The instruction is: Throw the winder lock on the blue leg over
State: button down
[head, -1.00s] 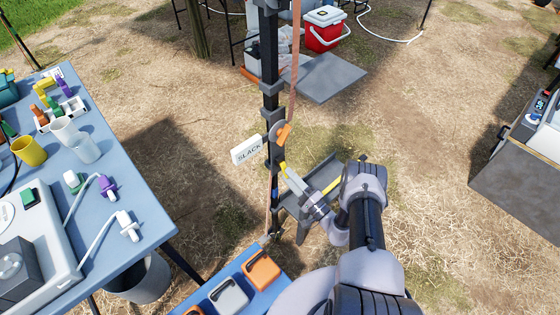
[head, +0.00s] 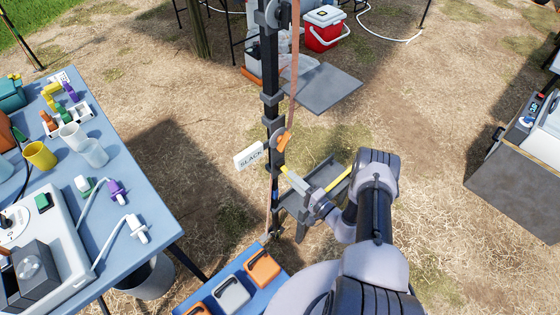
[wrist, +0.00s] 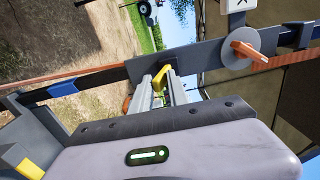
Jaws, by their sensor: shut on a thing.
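A dark upright post (head: 270,75) stands in the middle of the head view. It runs sideways across the wrist view, where it carries a blue band (wrist: 60,89). A small yellow lever (wrist: 159,79), which looks like the winder lock, is on the post below an orange-handled round winder (head: 283,143). The winder also shows in the wrist view (wrist: 240,46). My gripper (head: 293,175) comes in from the right, its fingers shut on the yellow lever. The fingers partly hide the lever, and its exact angle is hard to tell.
A white sign reading SLACK (head: 249,155) hangs left of the post. An orange strap (head: 293,70) runs along it. A grey bracket with yellow edges (head: 338,187) is near my gripper. A blue table (head: 128,190) with cups and instruments stands left. Orange and grey blocks (head: 263,267) lie below.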

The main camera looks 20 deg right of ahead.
jog(key=shift+r+g+p, duration=0.4)
jog(key=shift+r+p, duration=0.65)
jog(key=shift+p, duration=0.6)
jog(key=shift+s+r+g+h+p, duration=0.1)
jog(key=shift+r+g+h+p, duration=0.25)
jog(key=shift+p, duration=0.2)
jog(key=shift+f, duration=0.2)
jog(key=c, duration=1.4)
grip_release()
jog(key=p+v, duration=0.4)
jog(key=v, duration=1.3)
jog(key=shift+r, duration=0.25)
